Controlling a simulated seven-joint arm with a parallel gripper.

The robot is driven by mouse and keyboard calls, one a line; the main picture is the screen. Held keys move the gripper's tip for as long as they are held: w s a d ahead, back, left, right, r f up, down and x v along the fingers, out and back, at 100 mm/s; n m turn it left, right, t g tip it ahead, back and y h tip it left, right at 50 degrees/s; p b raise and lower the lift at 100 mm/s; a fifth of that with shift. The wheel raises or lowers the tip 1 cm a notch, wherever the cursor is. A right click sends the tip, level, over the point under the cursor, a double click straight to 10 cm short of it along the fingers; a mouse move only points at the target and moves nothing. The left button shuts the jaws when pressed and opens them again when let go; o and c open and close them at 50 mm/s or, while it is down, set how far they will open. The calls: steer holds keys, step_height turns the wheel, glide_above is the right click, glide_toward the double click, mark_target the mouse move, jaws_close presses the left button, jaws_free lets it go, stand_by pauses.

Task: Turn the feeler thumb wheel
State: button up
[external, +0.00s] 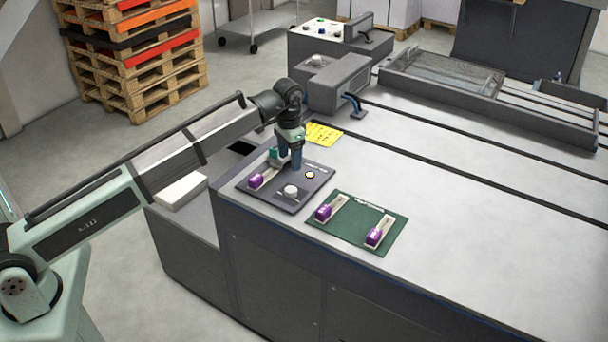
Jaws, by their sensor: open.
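My gripper (290,163) points down over the back part of a dark grey panel (312,194) on the near left corner of the machine top. Its jaws are open, and I see nothing held between them. A round light grey knob (291,191) sits on the panel, in front of the gripper and apart from it. It may be the feeler thumb wheel, but I cannot read the labels. A small pale button (310,175) is right of the gripper. The gripper hides part of the panel behind it.
The machine top right of the board is clear.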

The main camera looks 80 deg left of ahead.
mark_target(291, 189)
steer(key=shift+r, duration=1.25)
steer(key=shift+f, duration=0.15)
stand_by(0.4)
step_height(291, 189, down, 14)
steer(key=shift+r, duration=0.2)
stand_by(0.4)
steer(key=c, duration=1.1)
steer(key=shift+o, duration=0.2)
steer(key=shift+m, duration=2.2)
